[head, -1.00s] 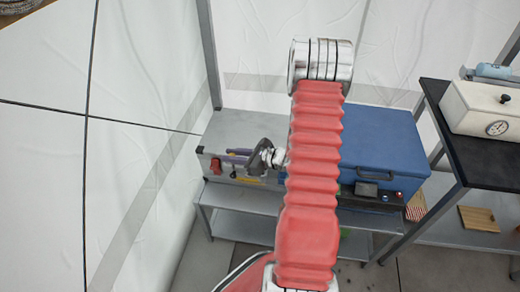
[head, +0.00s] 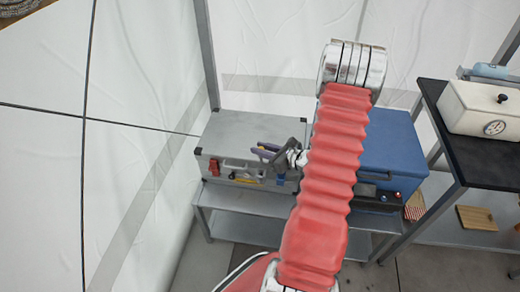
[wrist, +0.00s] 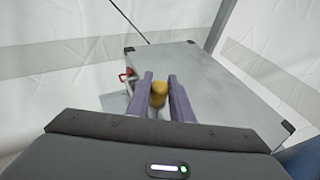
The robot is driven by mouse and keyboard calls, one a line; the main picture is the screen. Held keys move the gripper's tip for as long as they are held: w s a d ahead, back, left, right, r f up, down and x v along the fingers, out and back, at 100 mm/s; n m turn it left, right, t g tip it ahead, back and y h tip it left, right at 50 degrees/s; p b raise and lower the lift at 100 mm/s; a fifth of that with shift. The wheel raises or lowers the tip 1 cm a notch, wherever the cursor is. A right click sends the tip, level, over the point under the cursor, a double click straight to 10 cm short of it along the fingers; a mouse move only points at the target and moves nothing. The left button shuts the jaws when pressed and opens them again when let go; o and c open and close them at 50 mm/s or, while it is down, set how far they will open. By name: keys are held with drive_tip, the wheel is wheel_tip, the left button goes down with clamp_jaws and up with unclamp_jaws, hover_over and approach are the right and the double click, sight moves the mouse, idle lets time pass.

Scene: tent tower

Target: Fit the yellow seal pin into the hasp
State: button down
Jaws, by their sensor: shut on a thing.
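The yellow seal pin (wrist: 159,93) is a short yellow cylinder in the wrist view, held between the two purple fingers of my gripper (wrist: 160,90). In the head view my gripper (head: 262,152) is over the front edge of the grey case (head: 245,130); the pin is hard to make out there. A red latch-like part (head: 214,167) is on the case front, left of my gripper, and shows in the wrist view (wrist: 128,75) left of the fingers. I cannot tell for certain which front fitting is the hasp. A small yellow part (head: 245,181) shows low on the front.
A blue case (head: 383,145) stands right of the grey case on a metal bench (head: 240,228). My arm hides part of both. A dark table (head: 470,150) with a white gauge box (head: 485,110) is at the right. White tent wall closes the left and back.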

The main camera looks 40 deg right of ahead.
sight(261, 162)
drive_tip(key=shift+f, duration=2.7)
drive_tip(key=shift+f, duration=1.25)
drive_tip(key=shift+r, duration=0.25)
drive_tip(key=shift+r, duration=0.4)
drive_tip(key=shift+r, duration=0.35)
drive_tip(key=shift+f, duration=1)
idle(1.6)
drive_tip(key=c, duration=1.5)
unclamp_jaws()
